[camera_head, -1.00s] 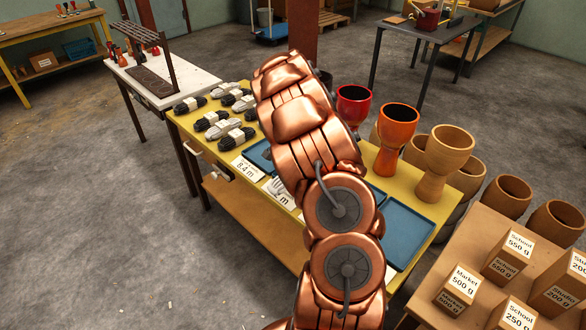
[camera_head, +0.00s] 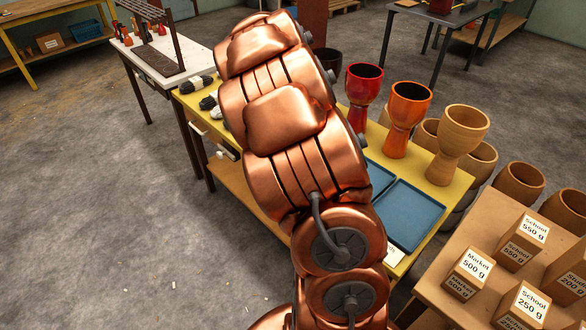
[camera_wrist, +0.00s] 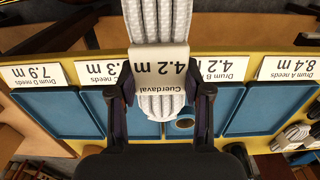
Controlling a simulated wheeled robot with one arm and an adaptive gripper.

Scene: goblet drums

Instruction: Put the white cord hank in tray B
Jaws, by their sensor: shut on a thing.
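In the wrist view, which is upside down, my gripper (camera_wrist: 160,98) is shut around the white cord hank (camera_wrist: 150,22) at its paper band, marked "Cuerdaval 4.2 m". The hank is above the row of blue trays on the yellow table; I cannot tell its height. Tray B (camera_wrist: 220,108), by the card "Drum B needs 4.2" (camera_wrist: 218,70), shows just right of the right finger. The hank and fingers hide part of it. In the head view my copper arm hides the gripper, the hank and tray B.
Tray A (camera_wrist: 270,108) is at the right and tray D (camera_wrist: 55,110) at the left in the wrist view. Goblet drums stand beyond the trays: red (camera_head: 359,112), orange (camera_head: 399,137) and wooden (camera_head: 453,160). Dark hanks (camera_head: 197,84) lie at the table's left end.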

